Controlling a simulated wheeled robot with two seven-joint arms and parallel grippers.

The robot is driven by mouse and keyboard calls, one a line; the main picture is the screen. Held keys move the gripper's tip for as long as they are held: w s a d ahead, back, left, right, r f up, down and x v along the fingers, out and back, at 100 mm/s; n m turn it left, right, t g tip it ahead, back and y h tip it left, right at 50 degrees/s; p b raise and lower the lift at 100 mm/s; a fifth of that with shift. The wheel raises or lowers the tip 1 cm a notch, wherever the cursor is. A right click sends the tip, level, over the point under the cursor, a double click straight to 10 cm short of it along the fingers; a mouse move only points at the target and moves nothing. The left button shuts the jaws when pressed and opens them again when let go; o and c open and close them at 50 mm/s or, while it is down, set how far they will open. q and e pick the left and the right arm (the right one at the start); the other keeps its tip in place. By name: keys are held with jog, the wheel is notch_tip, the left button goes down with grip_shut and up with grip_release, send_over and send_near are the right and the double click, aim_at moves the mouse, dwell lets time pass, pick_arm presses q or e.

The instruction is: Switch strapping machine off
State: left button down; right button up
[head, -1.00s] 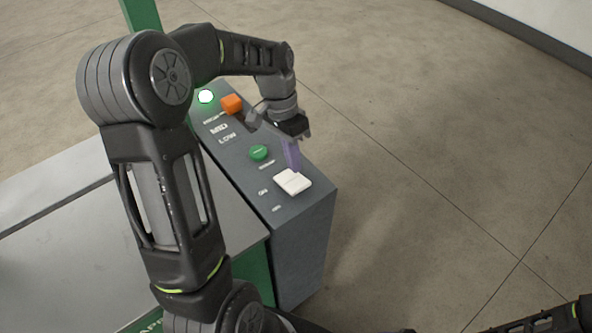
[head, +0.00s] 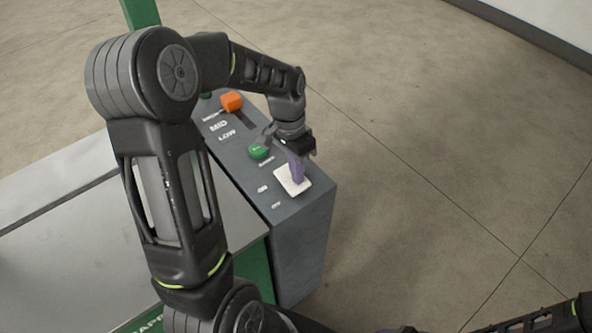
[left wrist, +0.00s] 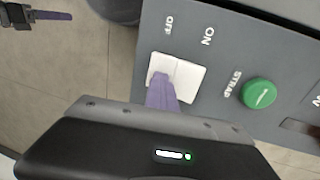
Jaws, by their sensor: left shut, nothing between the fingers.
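The strapping machine's grey control panel (head: 262,160) carries a white rocker switch (head: 283,181) near its front end, with ON and OFF labels beside it. My left gripper (head: 298,178) is shut and empty, its purple fingertips over the rocker. In the left wrist view the fingertips (left wrist: 158,80) lie on the OFF-side half of the switch (left wrist: 190,80) and appear to touch it. They hide part of that half. My right gripper (left wrist: 50,15) shows small at the upper left of the left wrist view; its opening is unclear.
A green STRAP button (head: 258,152) and an orange selector knob (head: 231,101) share the panel. A dark green lamp (head: 205,95) is partly behind my left arm. A grey tabletop (head: 70,230) lies left; open floor lies right.

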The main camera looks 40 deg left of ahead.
pick_arm(q)
jog(key=shift+a, duration=0.3)
jog(key=shift+w+a, duration=0.25)
jog(key=shift+a, duration=0.4)
pick_arm(e)
jog(key=shift+r, duration=0.15)
